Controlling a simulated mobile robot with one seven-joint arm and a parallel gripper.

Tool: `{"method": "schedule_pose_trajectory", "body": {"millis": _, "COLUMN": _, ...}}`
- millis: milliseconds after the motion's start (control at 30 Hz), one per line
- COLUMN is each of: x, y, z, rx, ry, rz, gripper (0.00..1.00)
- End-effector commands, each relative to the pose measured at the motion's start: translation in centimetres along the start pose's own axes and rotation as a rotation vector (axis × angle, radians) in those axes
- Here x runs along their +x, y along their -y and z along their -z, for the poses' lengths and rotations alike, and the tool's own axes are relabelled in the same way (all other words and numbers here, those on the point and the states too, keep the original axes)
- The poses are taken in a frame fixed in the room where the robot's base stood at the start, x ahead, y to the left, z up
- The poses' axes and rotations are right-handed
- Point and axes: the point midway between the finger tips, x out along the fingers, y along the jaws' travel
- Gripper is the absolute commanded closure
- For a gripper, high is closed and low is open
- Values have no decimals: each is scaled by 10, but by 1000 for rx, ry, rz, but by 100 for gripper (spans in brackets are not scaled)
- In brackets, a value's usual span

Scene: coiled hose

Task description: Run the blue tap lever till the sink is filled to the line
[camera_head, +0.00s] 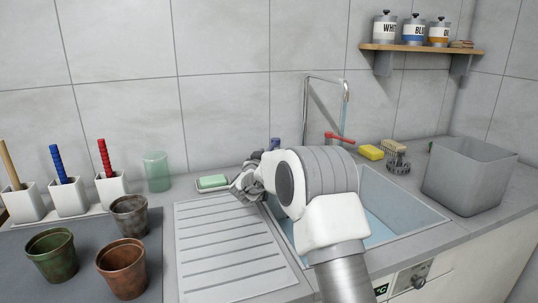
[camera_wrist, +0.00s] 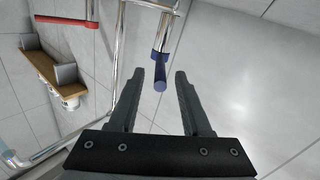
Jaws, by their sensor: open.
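The blue tap lever (camera_head: 275,143) shows just behind my gripper, left of the chrome tap (camera_head: 306,100). In the wrist view the blue lever (camera_wrist: 160,76) points toward my gripper (camera_wrist: 160,74), its tip between the open fingertips with a gap on each side. My gripper (camera_head: 252,170) is partly hidden by my wrist in the head view. The red lever (camera_head: 339,137) is right of the tap. A pale bluish streak, apparently water, hangs below the spout. The sink (camera_head: 420,212) holds bluish water (camera_head: 376,228); my arm hides much of it, and I cannot make out the line.
A ribbed drainboard (camera_head: 225,250) lies left of the sink. A soap dish (camera_head: 212,182), yellow sponge (camera_head: 371,152) and brush (camera_head: 397,160) sit along the back. A grey bin (camera_head: 468,178) stands right. Pots (camera_head: 122,268) stand left. A shelf (camera_head: 420,48) with canisters hangs above.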

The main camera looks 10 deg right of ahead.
Motion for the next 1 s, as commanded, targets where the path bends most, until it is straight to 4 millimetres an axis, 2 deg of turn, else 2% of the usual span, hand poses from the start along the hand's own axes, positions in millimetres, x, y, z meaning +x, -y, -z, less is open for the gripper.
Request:
{"method": "schedule_pose_trajectory", "body": {"millis": 200, "x": 13, "y": 0, "z": 0, "rx": 0, "ry": 0, "rz": 0, "gripper": 52}}
{"method": "schedule_pose_trajectory", "body": {"millis": 500, "x": 14, "y": 0, "z": 0, "rx": 0, "ry": 0, "rz": 1, "gripper": 52}}
{"method": "schedule_pose_trajectory", "body": {"millis": 800, "x": 14, "y": 0, "z": 0, "rx": 0, "ry": 0, "rz": 1, "gripper": 100}}
{"method": "schedule_pose_trajectory", "body": {"millis": 1000, "x": 14, "y": 0, "z": 0, "rx": 0, "ry": 0, "rz": 1, "gripper": 100}}
